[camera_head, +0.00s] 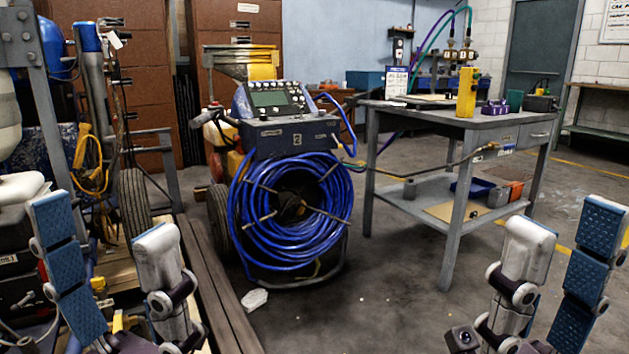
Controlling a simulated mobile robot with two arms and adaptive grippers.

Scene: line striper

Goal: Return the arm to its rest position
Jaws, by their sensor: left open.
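My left gripper (108,245) is at the lower left, with its blue-padded finger and its white-grey finger spread apart and nothing between them. My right gripper (565,240) is at the lower right, its two fingers also spread apart with nothing held between them. Both point upward in the picture, and neither is seen touching anything. The line striper (285,125) stands ahead in the middle, with a control panel on top and a large coil of blue hose (245,225) on its front. The lower parts of both arms are cut off by the picture's bottom edge.
A grey metal workbench (445,122) stands right of the striper, with a yellow box (467,92) on top and bins on its lower shelf. A wheeled machine with a black tyre (133,205) crowds the left. The concrete floor (390,290) between the grippers is mostly clear, with a pale scrap (254,299).

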